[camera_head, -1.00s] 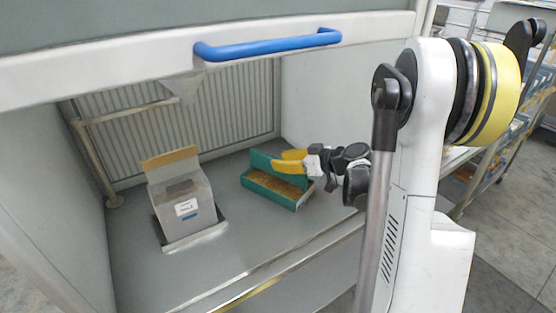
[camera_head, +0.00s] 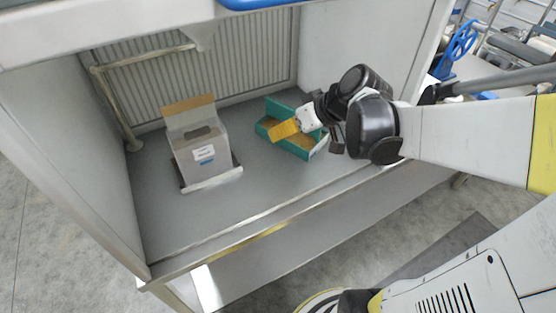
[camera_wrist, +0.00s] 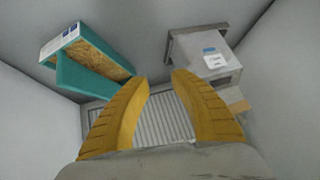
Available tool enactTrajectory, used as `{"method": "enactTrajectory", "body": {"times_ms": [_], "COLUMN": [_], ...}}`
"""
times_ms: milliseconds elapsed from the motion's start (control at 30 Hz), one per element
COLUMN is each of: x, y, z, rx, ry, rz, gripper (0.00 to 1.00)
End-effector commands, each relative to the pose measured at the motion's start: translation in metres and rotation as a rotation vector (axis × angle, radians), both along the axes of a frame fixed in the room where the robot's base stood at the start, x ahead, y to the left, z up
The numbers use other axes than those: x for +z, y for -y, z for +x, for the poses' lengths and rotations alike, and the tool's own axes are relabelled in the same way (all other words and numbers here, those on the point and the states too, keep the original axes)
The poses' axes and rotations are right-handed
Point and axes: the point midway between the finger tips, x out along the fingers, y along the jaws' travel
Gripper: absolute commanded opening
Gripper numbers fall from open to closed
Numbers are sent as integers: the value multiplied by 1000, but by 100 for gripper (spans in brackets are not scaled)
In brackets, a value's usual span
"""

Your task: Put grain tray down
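The grain tray is a teal open box with a raised back wall and brown grain inside. It stands on the cabinet floor in the head view (camera_head: 278,107), partly hidden behind my gripper. It also shows at the upper left of the wrist view (camera_wrist: 75,76). My gripper (camera_wrist: 160,78) has its two yellow fingers spread apart with nothing between them. In the head view my gripper (camera_head: 278,132) overlaps the left part of the tray. The wrist view shows the tray outside the fingers, to their left.
A grey hopper box (camera_head: 203,154) with an open cardboard-coloured flap stands on a base plate left of the tray. The cabinet has side walls, a ribbed back panel (camera_head: 180,85) and a blue front handle (camera_head: 262,3) above. The cabinet floor (camera_head: 215,210) in front is bare.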

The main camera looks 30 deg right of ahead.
Motion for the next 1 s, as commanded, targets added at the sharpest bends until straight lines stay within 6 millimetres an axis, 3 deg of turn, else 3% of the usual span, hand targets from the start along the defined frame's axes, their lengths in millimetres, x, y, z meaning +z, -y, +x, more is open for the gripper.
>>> {"method": "enactTrajectory", "body": {"times_ms": [33, 133, 300, 400, 567, 1000], "x": [3, 6, 10, 12, 13, 14], "y": [-23, -49, -70, -74, -75, -74], "z": [-18, -51, -96, -111, -120, -120], "rx": [-14, -81, -179, -216, -245, -249], "ry": [-41, -101, -116, -101, -86, -85], "rz": [-24, -75, -152, -178, -193, -192], "gripper": [28, 28, 28, 28, 28, 28]}}
